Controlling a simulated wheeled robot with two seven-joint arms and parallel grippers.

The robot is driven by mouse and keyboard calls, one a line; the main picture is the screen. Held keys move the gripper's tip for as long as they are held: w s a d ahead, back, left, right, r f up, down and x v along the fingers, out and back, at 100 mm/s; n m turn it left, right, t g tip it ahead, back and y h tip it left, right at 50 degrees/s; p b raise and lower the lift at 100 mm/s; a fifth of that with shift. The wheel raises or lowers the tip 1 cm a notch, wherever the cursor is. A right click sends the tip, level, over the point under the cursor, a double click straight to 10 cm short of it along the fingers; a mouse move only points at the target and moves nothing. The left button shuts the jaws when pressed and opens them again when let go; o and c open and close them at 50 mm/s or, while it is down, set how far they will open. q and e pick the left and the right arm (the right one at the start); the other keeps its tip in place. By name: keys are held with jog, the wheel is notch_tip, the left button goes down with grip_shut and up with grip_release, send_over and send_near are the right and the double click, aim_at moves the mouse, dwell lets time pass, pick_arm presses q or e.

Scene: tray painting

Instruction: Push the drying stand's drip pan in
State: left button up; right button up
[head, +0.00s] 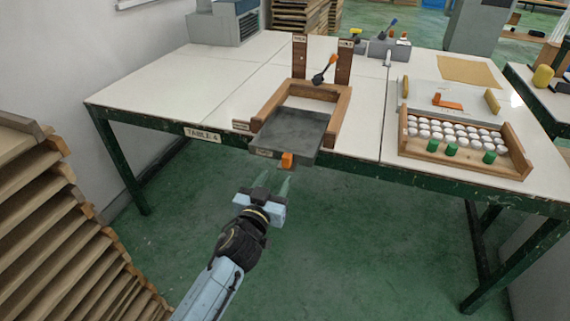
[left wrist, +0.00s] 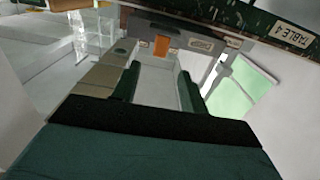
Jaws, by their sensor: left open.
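The drying stand (head: 343,112) is a wooden frame with two uprights at the front-middle of the white table. Its dark grey drip pan (head: 290,131) sticks out past the table's front edge. An orange tab (head: 287,160) is on the pan's front face; it also shows in the left wrist view (left wrist: 162,43). My left gripper (head: 272,184) is open and empty, below and in front of the tab, apart from it. In the left wrist view its green fingers (left wrist: 158,85) point towards the pan's front. My right gripper is in neither view.
A wooden tray (head: 515,165) with several white pieces and green pegs stands on the table's right. A dark-tipped tool (head: 325,70) leans at the stand. Stacked wooden racks (head: 40,215) fill the left foreground. The floor before the table is clear.

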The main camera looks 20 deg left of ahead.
aim_at(286, 161)
pick_arm(q)
jog(key=w+b, duration=0.1)
jog(key=w, duration=0.6)
jog(key=shift+w+d, duration=0.1)
jog(key=shift+w+b, duration=0.3)
jog(key=shift+w, duration=0.3)
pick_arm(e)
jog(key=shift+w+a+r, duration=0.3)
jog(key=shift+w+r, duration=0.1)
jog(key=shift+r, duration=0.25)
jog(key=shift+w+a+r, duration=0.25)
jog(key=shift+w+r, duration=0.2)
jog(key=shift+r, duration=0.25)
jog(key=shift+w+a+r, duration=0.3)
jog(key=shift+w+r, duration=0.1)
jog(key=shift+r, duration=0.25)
pick_arm(q)
jog(key=shift+c, duration=0.3)
grip_shut()
